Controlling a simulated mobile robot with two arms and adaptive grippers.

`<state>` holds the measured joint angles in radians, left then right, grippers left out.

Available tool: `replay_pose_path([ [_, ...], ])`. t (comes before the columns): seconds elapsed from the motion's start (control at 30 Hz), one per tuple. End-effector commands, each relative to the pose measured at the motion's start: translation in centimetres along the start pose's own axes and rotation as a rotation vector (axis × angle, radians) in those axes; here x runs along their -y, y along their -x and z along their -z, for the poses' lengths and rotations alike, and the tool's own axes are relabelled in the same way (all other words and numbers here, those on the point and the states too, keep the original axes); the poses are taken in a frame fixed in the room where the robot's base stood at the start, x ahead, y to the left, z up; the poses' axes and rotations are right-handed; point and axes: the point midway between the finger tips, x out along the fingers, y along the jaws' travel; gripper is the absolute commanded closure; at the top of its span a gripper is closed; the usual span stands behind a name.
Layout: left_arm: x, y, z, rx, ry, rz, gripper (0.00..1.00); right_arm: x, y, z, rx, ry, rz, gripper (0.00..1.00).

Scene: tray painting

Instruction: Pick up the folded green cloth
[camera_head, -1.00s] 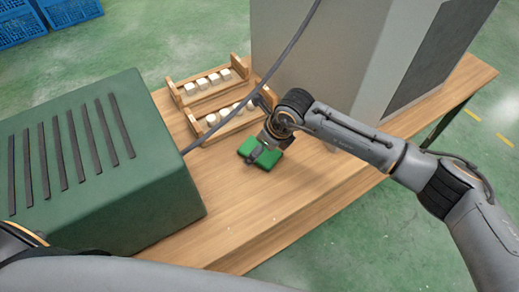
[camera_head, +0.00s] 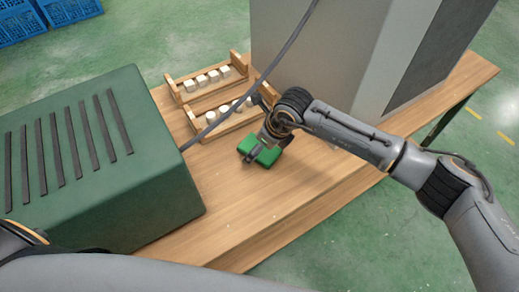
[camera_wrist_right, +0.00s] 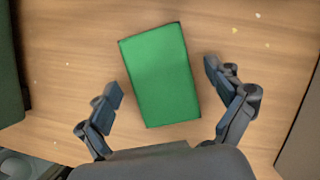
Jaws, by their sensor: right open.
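The folded green cloth (camera_wrist_right: 160,75) lies flat on the wooden table, a rectangle slightly tilted in the right wrist view. In the head view the cloth (camera_head: 268,156) is partly hidden by my right gripper (camera_head: 254,158). In the right wrist view my right gripper (camera_wrist_right: 163,91) is open, with one finger on each side of the cloth's near half. There is a gap between each finger and the cloth. I cannot tell the exact height of the fingertips above the table. My left gripper is not in view; only part of my left arm shows at the lower left.
A green slotted box (camera_head: 90,160) stands left on the table (camera_head: 290,200). Two wooden racks (camera_head: 190,97) with white blocks stand behind the cloth. A grey cabinet (camera_head: 315,60) stands at the back right. A dark cable (camera_head: 270,72) hangs across. Table in front is clear.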

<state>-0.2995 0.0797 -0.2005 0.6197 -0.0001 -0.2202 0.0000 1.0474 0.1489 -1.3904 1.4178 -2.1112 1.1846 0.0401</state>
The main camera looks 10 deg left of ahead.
Motion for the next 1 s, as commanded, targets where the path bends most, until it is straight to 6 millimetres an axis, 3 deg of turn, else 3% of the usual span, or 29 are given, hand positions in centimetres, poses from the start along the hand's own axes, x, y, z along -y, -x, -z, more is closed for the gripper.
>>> replay_pose_path([
  [0.33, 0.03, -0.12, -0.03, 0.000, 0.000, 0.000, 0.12, 0.01, -0.04, 0.03, 0.000, 0.000, 0.000, 0.08],
  [0.6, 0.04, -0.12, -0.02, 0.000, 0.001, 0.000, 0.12, 0.00, -0.05, 0.03, 0.000, 0.000, 0.000, 0.61],
  [0.7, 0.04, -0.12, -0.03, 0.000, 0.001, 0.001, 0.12, 0.00, -0.05, 0.03, 0.000, 0.000, 0.000, 0.69],
  [1.0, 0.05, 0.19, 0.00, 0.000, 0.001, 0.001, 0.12, -0.02, 0.13, -0.04, -0.001, 0.000, 0.000, 0.69],
])
